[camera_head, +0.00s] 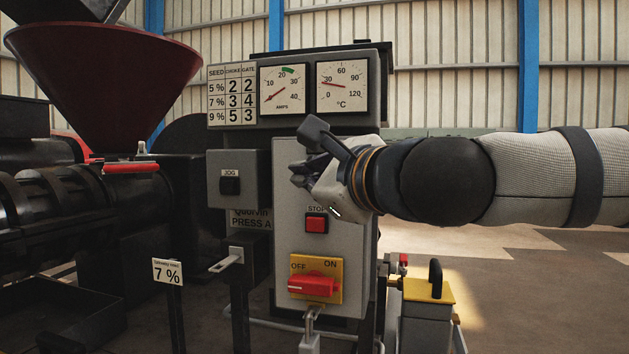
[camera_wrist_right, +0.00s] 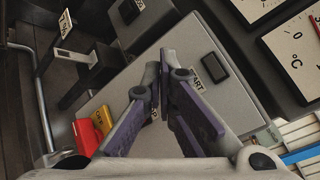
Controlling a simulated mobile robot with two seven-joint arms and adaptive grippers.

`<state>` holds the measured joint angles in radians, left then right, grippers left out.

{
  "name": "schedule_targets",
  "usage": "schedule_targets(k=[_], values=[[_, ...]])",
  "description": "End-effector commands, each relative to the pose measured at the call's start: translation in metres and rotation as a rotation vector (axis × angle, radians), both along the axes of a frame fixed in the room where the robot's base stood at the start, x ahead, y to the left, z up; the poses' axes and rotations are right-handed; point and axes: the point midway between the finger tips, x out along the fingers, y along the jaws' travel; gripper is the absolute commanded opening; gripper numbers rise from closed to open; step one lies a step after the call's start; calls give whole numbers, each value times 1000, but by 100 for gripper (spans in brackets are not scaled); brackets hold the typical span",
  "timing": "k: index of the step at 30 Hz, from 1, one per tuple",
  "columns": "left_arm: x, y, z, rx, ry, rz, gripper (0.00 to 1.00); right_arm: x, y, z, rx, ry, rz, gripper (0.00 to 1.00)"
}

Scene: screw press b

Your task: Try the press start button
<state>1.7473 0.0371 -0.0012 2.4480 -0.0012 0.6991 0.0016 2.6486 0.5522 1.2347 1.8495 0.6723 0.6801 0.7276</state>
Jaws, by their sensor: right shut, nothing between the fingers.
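The press control panel (camera_head: 290,255) is a grey upright box. Its red stop button (camera_head: 316,223) sits below a STOP label, with a red rotary handle (camera_head: 313,285) on a yellow OFF/ON plate lower down. My right gripper (camera_head: 298,172) is in front of the panel's upper part, above the stop button. In the wrist view its purple fingers (camera_wrist_right: 163,62) are closed together and empty over the panel face. Part of a START label (camera_wrist_right: 195,76) shows beside the fingers; the start button itself is hidden behind them. I cannot tell whether the fingertips touch it. My left gripper is not in view.
A JOG box (camera_head: 230,187) stands left of the panel. Two gauges (camera_head: 341,86) and a number chart (camera_head: 232,95) are above. A lever (camera_head: 226,262) and a 7 % sign (camera_head: 167,272) stand lower left. A dark red hopper (camera_head: 103,80) is at left.

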Motion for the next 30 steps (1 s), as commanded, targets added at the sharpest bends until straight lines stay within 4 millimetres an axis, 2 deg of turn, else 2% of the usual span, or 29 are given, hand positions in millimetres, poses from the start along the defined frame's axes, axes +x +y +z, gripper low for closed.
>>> schedule_targets(k=[30], values=[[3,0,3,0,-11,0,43,9,-3,0,0,0,0,0]])
